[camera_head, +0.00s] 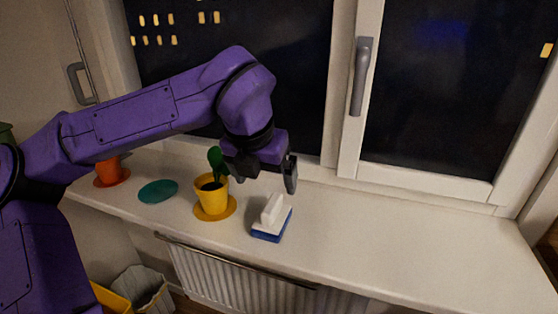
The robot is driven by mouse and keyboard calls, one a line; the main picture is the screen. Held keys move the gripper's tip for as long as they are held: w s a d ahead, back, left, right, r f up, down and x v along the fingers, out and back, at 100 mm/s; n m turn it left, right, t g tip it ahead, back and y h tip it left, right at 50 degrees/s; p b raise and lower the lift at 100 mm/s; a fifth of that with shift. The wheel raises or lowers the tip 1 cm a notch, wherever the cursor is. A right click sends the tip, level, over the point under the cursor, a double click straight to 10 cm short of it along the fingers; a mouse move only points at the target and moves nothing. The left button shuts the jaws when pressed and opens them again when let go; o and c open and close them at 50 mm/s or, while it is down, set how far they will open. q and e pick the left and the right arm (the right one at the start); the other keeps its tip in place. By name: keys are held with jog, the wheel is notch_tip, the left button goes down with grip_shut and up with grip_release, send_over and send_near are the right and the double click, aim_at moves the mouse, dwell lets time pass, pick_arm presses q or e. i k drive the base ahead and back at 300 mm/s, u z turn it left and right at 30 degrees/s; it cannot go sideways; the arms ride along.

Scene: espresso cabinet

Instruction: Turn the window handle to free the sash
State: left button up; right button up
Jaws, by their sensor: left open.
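The grey window handle (361,76) is on the left frame member of the right-hand sash (430,179). Its lever points straight down, and the sash looks closed in its frame. My left gripper (266,173) is open and empty. It is above the windowsill, to the left of and lower than the handle, well apart from it. It partly hides the plant behind it. My right gripper is not in view.
The white windowsill (400,240) holds a yellow pot (210,197) with a plant, a teal disc (158,191), an orange pot (108,172) and a white-and-blue brush-like object (271,222). A radiator (225,280) is below. The sill's right part is clear.

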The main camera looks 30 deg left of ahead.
aim_at(364, 44)
jog(key=k, duration=1)
